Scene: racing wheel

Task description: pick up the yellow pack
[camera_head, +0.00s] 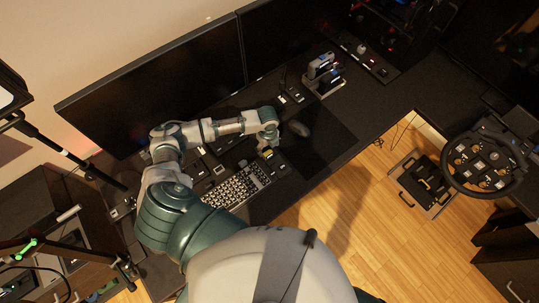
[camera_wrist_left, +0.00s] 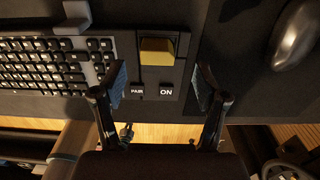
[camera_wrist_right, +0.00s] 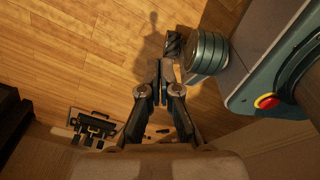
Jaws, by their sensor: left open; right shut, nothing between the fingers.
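The yellow pack (camera_wrist_left: 157,51) is a small block on a dark raised device at the right end of the keyboard. In the left wrist view it lies beyond the fingertips of my open, empty left gripper (camera_wrist_left: 161,78), roughly centred between them. In the head view the pack (camera_head: 267,153) shows small on the desk, just below the end of my left arm, with the left gripper (camera_head: 259,143) over it. My right gripper (camera_wrist_right: 161,78) is shut and empty in the right wrist view, over the wooden floor; the head view does not show it.
Two monitors (camera_head: 160,85) stand behind. A steering wheel (camera_head: 484,160) and pedals (camera_head: 427,183) are far right. The desk mat near the mouse is mostly clear.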

